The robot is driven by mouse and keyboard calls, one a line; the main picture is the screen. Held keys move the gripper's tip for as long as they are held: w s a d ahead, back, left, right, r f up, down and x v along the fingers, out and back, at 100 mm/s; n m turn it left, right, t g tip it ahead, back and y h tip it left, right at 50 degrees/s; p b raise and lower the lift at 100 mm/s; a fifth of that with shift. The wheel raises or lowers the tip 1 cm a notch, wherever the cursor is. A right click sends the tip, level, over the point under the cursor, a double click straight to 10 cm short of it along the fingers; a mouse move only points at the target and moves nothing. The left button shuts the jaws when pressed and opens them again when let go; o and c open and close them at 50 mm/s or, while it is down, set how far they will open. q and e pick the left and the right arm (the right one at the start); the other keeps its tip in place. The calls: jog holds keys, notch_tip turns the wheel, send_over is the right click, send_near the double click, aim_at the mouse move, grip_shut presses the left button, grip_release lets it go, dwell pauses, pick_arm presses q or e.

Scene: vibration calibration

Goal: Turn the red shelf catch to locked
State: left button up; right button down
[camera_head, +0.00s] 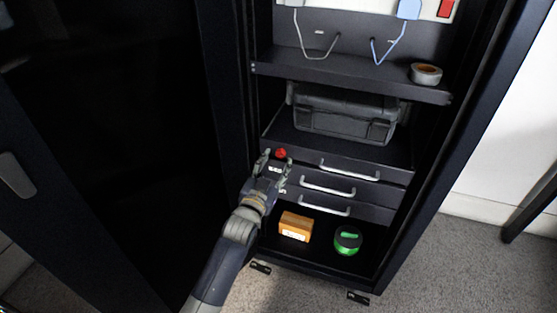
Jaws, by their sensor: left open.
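The red shelf catch (281,153) is a small red knob at the left end of the top drawer front, inside the dark cabinet. My left gripper (277,158) is open, with its fingers on either side of the catch or just in front of it. I cannot tell whether the fingers touch it. Small light labels show just below the catch, too small to read. My right gripper is not in the picture.
The cabinet holds drawers with metal handles (349,170), a dark case (345,116) above them, and a tape roll (426,73) on the upper shelf. An orange box (296,226) and a green round item (348,240) sit at the bottom. The cabinet door (110,130) stands open at left.

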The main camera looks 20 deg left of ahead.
aim_at(280, 156)
pick_arm(q)
jog(key=shift+w, duration=1.6)
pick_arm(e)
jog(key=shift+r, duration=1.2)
pick_arm(q)
jog(key=shift+c, duration=0.6)
grip_shut()
